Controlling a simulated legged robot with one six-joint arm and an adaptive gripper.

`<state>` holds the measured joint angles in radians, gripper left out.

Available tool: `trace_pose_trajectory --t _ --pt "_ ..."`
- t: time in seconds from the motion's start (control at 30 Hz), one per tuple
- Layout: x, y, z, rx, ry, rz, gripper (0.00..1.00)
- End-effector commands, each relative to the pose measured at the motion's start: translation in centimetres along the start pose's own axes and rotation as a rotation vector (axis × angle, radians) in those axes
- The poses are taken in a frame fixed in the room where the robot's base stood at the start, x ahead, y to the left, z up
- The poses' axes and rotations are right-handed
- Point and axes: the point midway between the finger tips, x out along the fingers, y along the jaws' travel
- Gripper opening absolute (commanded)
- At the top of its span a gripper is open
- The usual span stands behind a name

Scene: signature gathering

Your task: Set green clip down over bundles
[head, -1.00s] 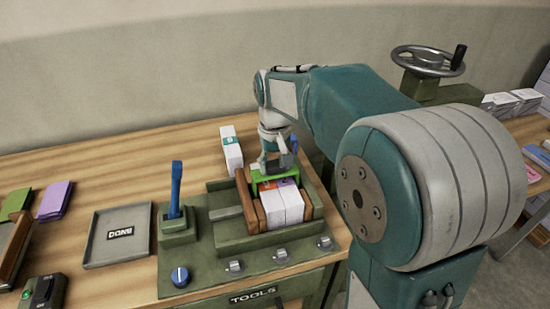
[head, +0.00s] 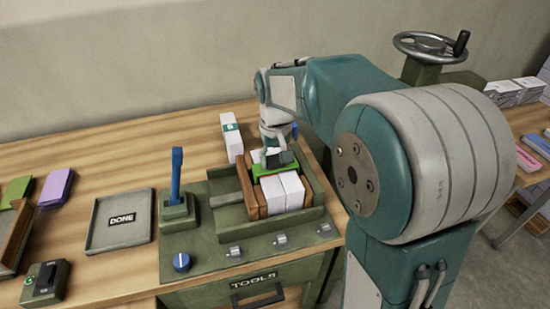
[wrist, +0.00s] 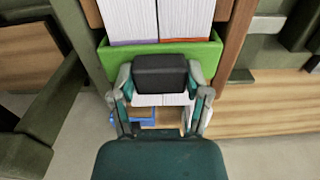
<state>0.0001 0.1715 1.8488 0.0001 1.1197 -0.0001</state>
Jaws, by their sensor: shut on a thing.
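The green clip (head: 268,174) sits low across the far part of two white paper bundles (head: 283,191), which lie side by side between brown wooden walls. My gripper (head: 277,157) is shut on the clip from above. In the wrist view the clip (wrist: 205,52) spans both bundles (wrist: 128,18), with a thin purple strip and a thin orange strip showing along its edge. The dark finger pad (wrist: 160,73) hides the clip's middle. Whether the clip is fully seated cannot be told.
The bundles are in a green press fixture (head: 230,218) with a blue lever (head: 177,172) to its left. Another white bundle (head: 232,138) stands behind. A grey DONE tray (head: 120,245) is empty at left. A handwheel (head: 431,45) rises at the back right.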

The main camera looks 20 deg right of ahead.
Motion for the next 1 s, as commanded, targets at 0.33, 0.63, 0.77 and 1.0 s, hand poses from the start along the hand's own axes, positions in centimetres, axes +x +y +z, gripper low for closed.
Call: trace_pose_trajectory --t 0.33,0.63,0.77,1.0 --pt "0.2 0.0 0.0 0.000 0.000 0.000 1.00" --pt "0.2 0.0 0.0 0.000 0.000 0.000 1.00" --pt "0.0 0.0 0.0 0.000 0.001 0.000 1.00" --pt "-3.8 0.0 -0.1 0.000 0.004 0.000 1.00"
